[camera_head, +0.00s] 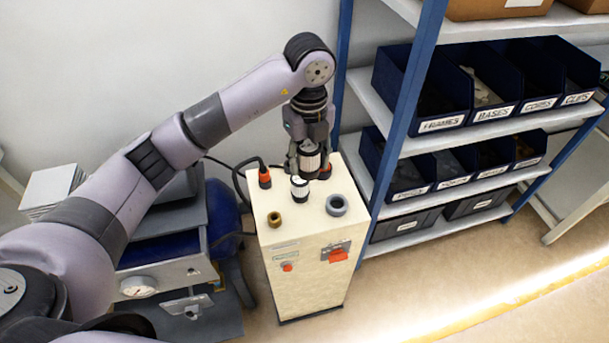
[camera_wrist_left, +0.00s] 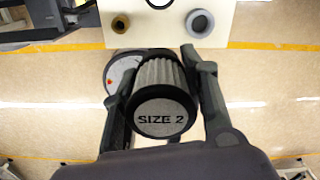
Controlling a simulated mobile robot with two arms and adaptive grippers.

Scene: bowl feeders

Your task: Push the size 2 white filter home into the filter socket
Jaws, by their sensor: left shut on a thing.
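A white pleated filter with black end caps (camera_wrist_left: 163,74), marked SIZE 2, is between the fingers of my left gripper (camera_head: 309,150). The gripper points down over the back of the cream cabinet top (camera_head: 309,222) and is shut on the filter, which shows below the fingers in the head view (camera_head: 310,160). In the left wrist view, the fingers (camera_wrist_left: 160,78) are on either side of it. Whether its lower end touches anything is hidden. A second black-and-white filter-like piece (camera_head: 299,189) stands just in front. I cannot tell which fitting is the filter socket. My right gripper is not in view.
A brass ring (camera_head: 274,219) and a grey ring (camera_head: 336,205) are on the cabinet top's front part. A red-and-black cable plug (camera_head: 264,178) is at its left edge. A blue-framed shelf (camera_head: 485,130) with labelled bins stands close on the right.

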